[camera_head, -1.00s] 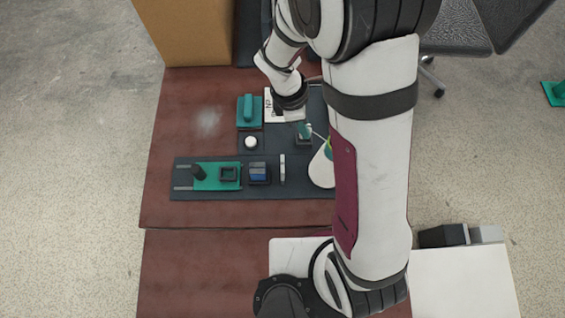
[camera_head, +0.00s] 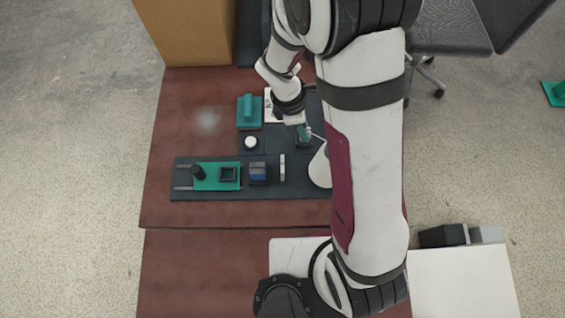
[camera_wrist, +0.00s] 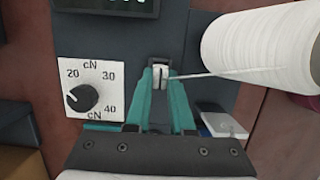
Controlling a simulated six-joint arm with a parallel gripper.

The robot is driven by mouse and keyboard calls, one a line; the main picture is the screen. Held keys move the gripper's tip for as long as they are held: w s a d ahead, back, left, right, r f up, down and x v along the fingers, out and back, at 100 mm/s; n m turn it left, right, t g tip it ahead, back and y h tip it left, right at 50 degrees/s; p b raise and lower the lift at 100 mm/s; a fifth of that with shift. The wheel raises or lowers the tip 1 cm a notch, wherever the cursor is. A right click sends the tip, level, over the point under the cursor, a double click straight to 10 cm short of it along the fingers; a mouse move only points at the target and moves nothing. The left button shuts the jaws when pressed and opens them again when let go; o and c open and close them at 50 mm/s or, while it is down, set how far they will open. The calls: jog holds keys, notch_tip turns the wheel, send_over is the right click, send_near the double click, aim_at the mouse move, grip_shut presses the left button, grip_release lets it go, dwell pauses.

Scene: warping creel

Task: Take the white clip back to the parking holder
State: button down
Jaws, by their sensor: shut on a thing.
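My gripper (camera_wrist: 161,84) has teal fingers shut on the small white clip (camera_wrist: 160,76) in the wrist view. A white thread runs from the clip to the large white yarn cone (camera_wrist: 265,48) at the right. A small dark holder (camera_wrist: 158,62) shows directly behind the clip; I cannot tell whether they touch. In the head view my gripper (camera_head: 303,130) is over a small dark holder (camera_head: 304,143), left of the partly hidden cone (camera_head: 320,168). The clip cannot be made out in the head view.
A cN dial (camera_wrist: 85,95) with a black knob sits left of the fingers. In the head view, a teal block (camera_head: 249,112), a white round knob (camera_head: 251,142) and a teal carriage (camera_head: 208,177) on a dark base lie to the left. The table's left side is clear.

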jog(key=shift+f, duration=0.3)
jog(key=shift+c, duration=2.3)
grip_release()
jog(key=v, duration=0.7)
jog(key=shift+r, duration=0.1)
jog(key=v, duration=1.6)
jog(key=s+d+f+m+y, duration=0.2)
jog(key=s+d+m, duration=0.1)
jog(key=s+m, duration=0.6)
jog(key=s+d+f+m+y, duration=0.2)
jog(key=s+m, duration=0.7)
jog(key=m, duration=0.5)
jog(key=shift+d+f+m+y, duration=0.3)
jog(key=shift+d, duration=0.5)
